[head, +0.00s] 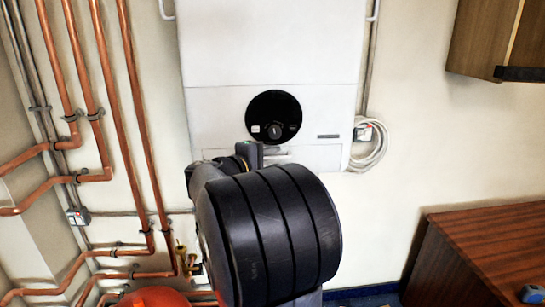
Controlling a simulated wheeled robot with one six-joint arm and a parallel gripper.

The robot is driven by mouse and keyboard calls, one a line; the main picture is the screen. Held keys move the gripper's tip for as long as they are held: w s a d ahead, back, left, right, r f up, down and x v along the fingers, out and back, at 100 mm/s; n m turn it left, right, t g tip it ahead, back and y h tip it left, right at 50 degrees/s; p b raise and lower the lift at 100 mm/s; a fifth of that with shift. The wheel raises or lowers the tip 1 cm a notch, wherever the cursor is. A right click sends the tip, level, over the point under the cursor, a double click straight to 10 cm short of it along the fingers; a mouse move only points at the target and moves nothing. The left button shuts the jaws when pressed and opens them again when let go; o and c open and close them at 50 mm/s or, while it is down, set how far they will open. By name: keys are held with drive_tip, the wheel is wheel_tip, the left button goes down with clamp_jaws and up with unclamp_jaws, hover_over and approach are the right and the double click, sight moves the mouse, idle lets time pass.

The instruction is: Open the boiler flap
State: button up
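The white boiler (270,45) hangs on the wall at the top middle of the head view. A seam crosses its front, and the lower panel (220,120), which looks like the flap, sits flush below it and appears shut. A round black control dial (274,117) is on that panel. A pale bar like a handle (277,157) shows at the panel's lower edge, partly covered. My gripper (254,155) is in front of this lower edge, just left of the bar. My arm hides most of it, so its fingers and any contact are unclear.
Copper pipes (133,90) run down the wall at left. A coiled pale cable (370,150) hangs right of the boiler. A wooden cabinet (490,40) is at upper right, and a brown wooden unit (500,240) stands at lower right. Something red (153,297) is at the bottom left.

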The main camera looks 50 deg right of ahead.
drive_tip(key=shift+d, duration=0.25)
clamp_jaws()
idle(0.5)
